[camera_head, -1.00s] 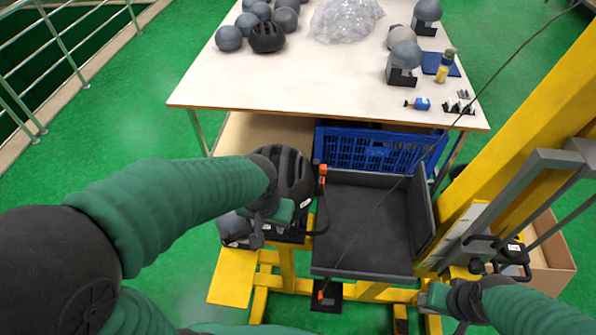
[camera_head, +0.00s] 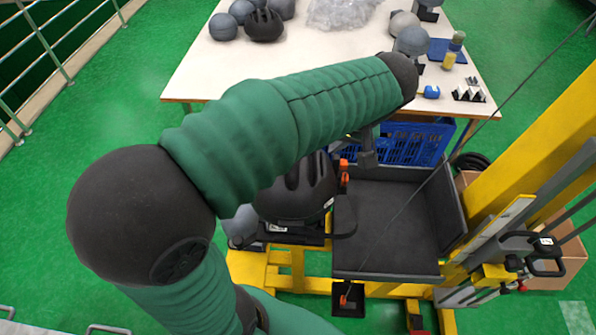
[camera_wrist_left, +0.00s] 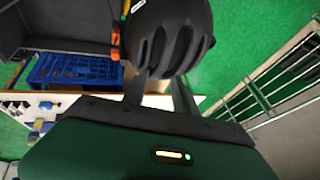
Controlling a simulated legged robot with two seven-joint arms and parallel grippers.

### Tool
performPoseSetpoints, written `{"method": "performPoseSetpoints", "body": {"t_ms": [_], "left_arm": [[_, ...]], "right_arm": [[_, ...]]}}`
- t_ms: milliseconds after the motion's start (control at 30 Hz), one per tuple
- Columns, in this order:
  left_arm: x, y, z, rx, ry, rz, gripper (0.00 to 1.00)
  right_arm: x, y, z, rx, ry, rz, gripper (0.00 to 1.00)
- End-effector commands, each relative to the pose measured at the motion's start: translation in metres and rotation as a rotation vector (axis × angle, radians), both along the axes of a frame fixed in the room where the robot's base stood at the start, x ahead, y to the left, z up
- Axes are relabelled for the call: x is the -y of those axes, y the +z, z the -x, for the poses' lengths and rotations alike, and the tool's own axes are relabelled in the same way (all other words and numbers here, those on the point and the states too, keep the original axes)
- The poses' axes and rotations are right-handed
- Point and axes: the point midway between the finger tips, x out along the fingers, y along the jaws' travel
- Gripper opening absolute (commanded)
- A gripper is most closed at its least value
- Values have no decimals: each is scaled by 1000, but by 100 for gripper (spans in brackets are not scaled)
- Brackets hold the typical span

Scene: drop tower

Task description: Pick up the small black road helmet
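A black vented helmet (camera_head: 295,190) sits on the rig beside the dark tray, partly hidden by my left arm. It is large in the left wrist view (camera_wrist_left: 168,30), with a pale label. A second black helmet (camera_head: 264,25) lies on the white table among grey headforms. My left gripper (camera_head: 367,150) is above and right of the rig helmet in the head view. In the wrist view its two fingers (camera_wrist_left: 161,83) are spread and point at the helmet's vented edge. I cannot tell whether they touch it. My right gripper is out of view.
The dark tray (camera_head: 390,225) is empty beside the helmet. A yellow tower post (camera_head: 530,140) rises at the right. A blue crate (camera_head: 425,142) stands under the white table (camera_head: 310,55). A thin cable crosses over the tray. Green floor is open at the left.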

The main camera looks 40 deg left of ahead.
Motion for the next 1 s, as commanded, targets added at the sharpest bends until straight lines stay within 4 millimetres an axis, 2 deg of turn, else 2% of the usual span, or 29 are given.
{"method": "performPoseSetpoints", "body": {"t_ms": [33,100,367,500,600,800,1000], "left_arm": [[-8,-13,0,-6,4,3,34],[-15,-26,-1,-4,3,2,34],[-31,-53,-4,-5,2,3,34],[-43,-76,-7,-5,1,3,34],[-47,-85,-9,-3,0,3,34],[-49,-86,-9,0,0,3,34],[-49,-86,-9,-1,-1,3,9]], "right_arm": [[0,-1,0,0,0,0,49],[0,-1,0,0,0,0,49],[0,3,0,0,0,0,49],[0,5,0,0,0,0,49],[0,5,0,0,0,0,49],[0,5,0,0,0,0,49],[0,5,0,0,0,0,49]]}}
